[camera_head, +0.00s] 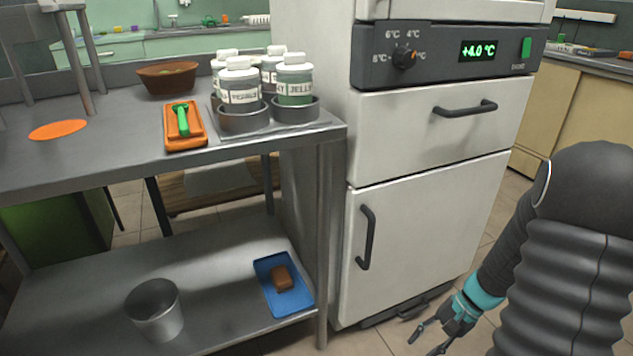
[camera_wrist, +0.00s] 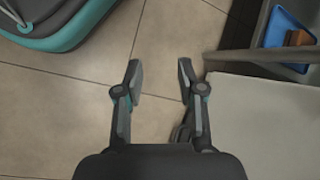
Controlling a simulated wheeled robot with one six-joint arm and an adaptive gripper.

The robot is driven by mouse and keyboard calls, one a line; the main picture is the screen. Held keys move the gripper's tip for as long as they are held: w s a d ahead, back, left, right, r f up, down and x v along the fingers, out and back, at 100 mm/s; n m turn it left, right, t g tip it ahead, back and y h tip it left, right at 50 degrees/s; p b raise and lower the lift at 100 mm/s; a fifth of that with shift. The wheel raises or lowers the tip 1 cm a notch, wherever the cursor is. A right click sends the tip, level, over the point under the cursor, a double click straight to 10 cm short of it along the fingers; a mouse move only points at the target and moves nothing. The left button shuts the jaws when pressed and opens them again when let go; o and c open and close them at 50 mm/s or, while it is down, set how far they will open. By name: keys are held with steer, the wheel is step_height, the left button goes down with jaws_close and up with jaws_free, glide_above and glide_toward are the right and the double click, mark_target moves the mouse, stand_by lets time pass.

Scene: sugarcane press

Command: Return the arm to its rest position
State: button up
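My gripper (camera_head: 431,339) hangs low at the bottom right of the head view, in front of the white cabinet (camera_head: 426,226). In the wrist view my gripper (camera_wrist: 159,72) has its two fingers spread apart, with only floor tiles (camera_wrist: 158,30) between them. It holds nothing. My arm comes down from the right side of the head view and hides part of the floor and cabinets behind it.
A steel table (camera_head: 60,168) stands left, carrying several jars, an orange tray (camera_head: 184,141) with a green tool and a brown bowl (camera_head: 167,80). Its lower shelf holds a metal bucket (camera_head: 155,311) and a blue tray (camera_head: 266,270) with a brown block. Cabinet handles protrude.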

steer(key=s+a+r+n+t+h+p, duration=0.2)
steer(key=s+a+r, duration=0.1)
steer(key=r, duration=0.7)
steer(key=s+a+r+n+t+h+p, duration=0.2)
steer(key=s+r+n, duration=0.1)
steer(key=r, duration=0.8)
steer(key=s+a+r+n+t+h+p, duration=0.2)
steer(key=s+r, duration=0.3)
steer(key=r, duration=0.5)
steer(key=shift+a+r+n+t+h, duration=0.3)
steer(key=shift+a+n+t, duration=0.3)
steer(key=shift+a+n, duration=0.15)
steer(key=shift+s, duration=0.1)
